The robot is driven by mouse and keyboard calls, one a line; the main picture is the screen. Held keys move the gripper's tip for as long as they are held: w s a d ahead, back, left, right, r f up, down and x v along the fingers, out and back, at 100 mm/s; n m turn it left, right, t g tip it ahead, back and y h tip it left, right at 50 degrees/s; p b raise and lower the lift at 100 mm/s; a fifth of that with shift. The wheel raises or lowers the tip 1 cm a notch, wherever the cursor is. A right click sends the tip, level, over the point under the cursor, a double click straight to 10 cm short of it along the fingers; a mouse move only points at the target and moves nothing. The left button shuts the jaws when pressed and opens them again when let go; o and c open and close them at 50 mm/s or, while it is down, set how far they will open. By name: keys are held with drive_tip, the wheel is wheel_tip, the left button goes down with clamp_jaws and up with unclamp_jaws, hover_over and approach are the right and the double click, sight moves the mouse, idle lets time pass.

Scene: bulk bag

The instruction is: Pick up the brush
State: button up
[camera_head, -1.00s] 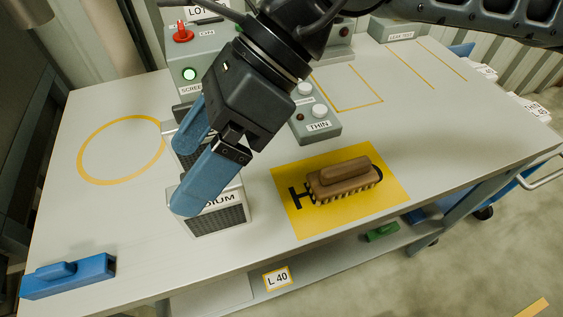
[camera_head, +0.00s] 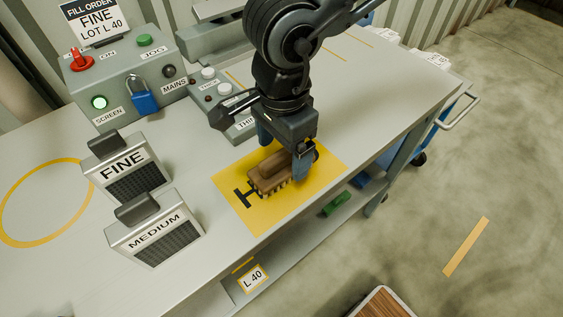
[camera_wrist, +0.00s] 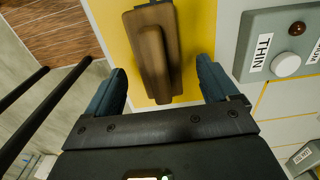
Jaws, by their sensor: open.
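The brush (camera_head: 273,176) has a brown wooden body with a raised handle and dark bristles. It lies on a yellow mat (camera_head: 250,221) on the grey table. My gripper (camera_head: 285,158) is above the far right part of the brush, with its blue fingers pointing down. In the wrist view the brush (camera_wrist: 152,52) shows with its handle up, and my open gripper (camera_wrist: 160,88) has one finger on each side of its line. The fingers look apart from the wood there. Part of the brush is hidden behind a finger in the head view.
FINE (camera_head: 126,176) and MEDIUM (camera_head: 158,240) screens stand left of the mat. A control box (camera_head: 128,72) with a blue padlock and a THIN button box (camera_head: 243,125) stand behind. A green block (camera_head: 336,204) lies on the lower shelf. The table's front edge is close to the mat.

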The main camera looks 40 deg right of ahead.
sight(282, 153)
drive_tip(key=shift+s+a+f, duration=0.1)
drive_tip(key=shift+f, duration=1.75)
drive_tip(key=shift+c, duration=0.5)
drive_tip(key=c, duration=1.1)
